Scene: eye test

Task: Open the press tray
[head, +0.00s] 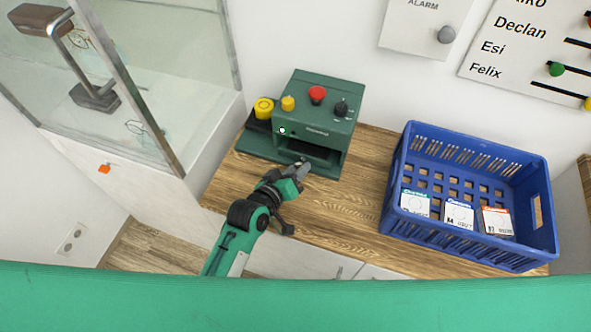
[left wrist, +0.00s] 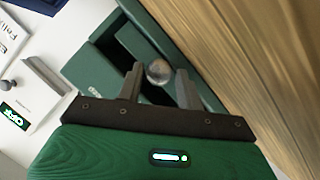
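The green press (head: 315,115) stands on the wooden counter against the wall, with a red button, a black knob and a dark opening low in its front. My left gripper (head: 302,169) is in front of that opening and covers part of it. In the left wrist view a round silver knob (left wrist: 158,72) shows against the green press front (left wrist: 105,75). The fingers of my left gripper (left wrist: 160,84) are apart, one on each side of the knob, with small gaps visible. The tray itself is hard to make out. My right gripper is not in view.
A blue crate (head: 468,162) with several small boxes stands to the right on the counter (head: 335,212). Bare wood lies between press and crate. A yellow part (head: 263,108) sits left of the press. A glass case (head: 185,75) is at the left.

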